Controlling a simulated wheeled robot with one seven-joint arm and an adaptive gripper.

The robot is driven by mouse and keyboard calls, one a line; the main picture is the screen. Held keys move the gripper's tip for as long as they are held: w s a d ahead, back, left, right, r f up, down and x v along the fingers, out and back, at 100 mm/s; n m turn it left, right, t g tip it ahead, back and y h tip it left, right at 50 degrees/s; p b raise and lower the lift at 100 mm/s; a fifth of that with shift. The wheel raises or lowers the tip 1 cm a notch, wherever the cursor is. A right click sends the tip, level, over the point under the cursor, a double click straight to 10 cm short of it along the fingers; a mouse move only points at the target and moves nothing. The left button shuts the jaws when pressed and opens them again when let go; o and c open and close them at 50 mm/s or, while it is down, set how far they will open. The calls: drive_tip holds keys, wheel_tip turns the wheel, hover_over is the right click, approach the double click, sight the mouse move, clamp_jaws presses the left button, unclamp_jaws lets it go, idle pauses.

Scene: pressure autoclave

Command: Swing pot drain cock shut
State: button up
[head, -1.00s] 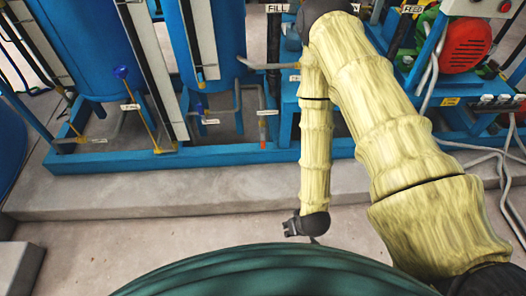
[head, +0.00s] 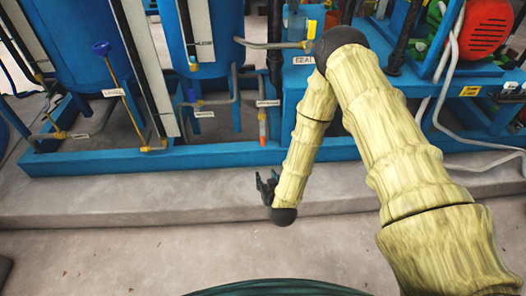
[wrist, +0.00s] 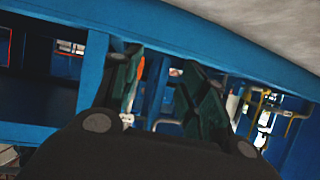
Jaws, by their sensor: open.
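A small valve with an orange-tipped lever (head: 262,128) hangs on a thin pipe below the blue pot (head: 217,38), beside a small label too blurred to read. It may be the drain cock; the lever points down. My gripper (head: 266,187) is in front of the blue frame, below and apart from this valve, in the head view. In the wrist view my gripper (wrist: 162,78) has its two dark green fingers spread with nothing between them. A small orange patch (wrist: 141,68) shows beside the left finger; I cannot tell if it is the lever.
A blue base rail (head: 190,157) runs along the front of the skid, above a concrete step (head: 130,203). A yellow lever (head: 122,90) with a blue knob stands at left. A red motor (head: 487,28) and pale hoses are at right. The floor in front is clear.

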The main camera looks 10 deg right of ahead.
sight(263, 143)
drive_tip(key=w+d+t+h+b, duration=0.1)
drive_tip(key=w+b, duration=0.3)
drive_tip(key=w, duration=0.3)
drive_tip(key=w+d+f+m+t+h+b, duration=0.1)
drive_tip(key=w+t+b, duration=0.1)
drive_tip(key=w+b, duration=0.3)
drive_tip(key=w+d+t+b, duration=0.1)
drive_tip(key=w+b, duration=0.3)
drive_tip(key=w, duration=0.5)
drive_tip(key=shift+w+d+f+t+h+b, duration=0.2)
drive_tip(key=shift+d+f+t+h+b, duration=0.05)
drive_tip(key=shift+d+t+h+b, duration=0.15)
clamp_jaws()
